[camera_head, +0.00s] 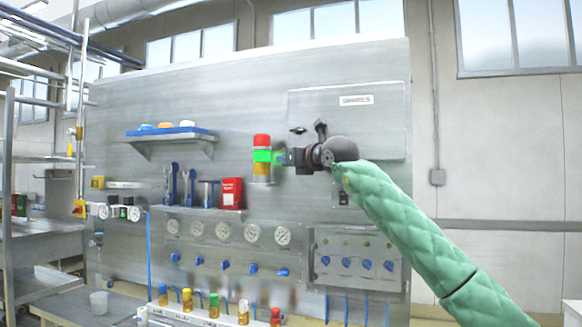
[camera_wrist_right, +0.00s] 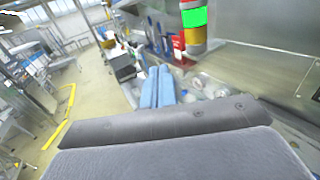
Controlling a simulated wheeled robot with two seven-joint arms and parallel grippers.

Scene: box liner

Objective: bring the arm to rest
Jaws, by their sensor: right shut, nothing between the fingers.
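My right arm (camera_head: 410,230), in a green quilted sleeve, reaches up from the lower right in the head view. My right gripper (camera_head: 283,158) is dark, shut and empty, and points left in front of the grey panel. Its tip appears close to the red, green and yellow signal light (camera_head: 263,142); whether they touch cannot be told. The signal light also shows at the top of the right wrist view (camera_wrist_right: 194,18). My left gripper is in neither view.
The upright panel (camera_head: 220,90) carries a small shelf (camera_head: 170,140), several gauges, blue knobs and a red box (camera_head: 232,192). Small colour-capped bottles (camera_head: 214,303) stand along its foot. A metal rack (camera_head: 8,170) is at the left. Bare wall (camera_head: 510,150) lies right of the panel.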

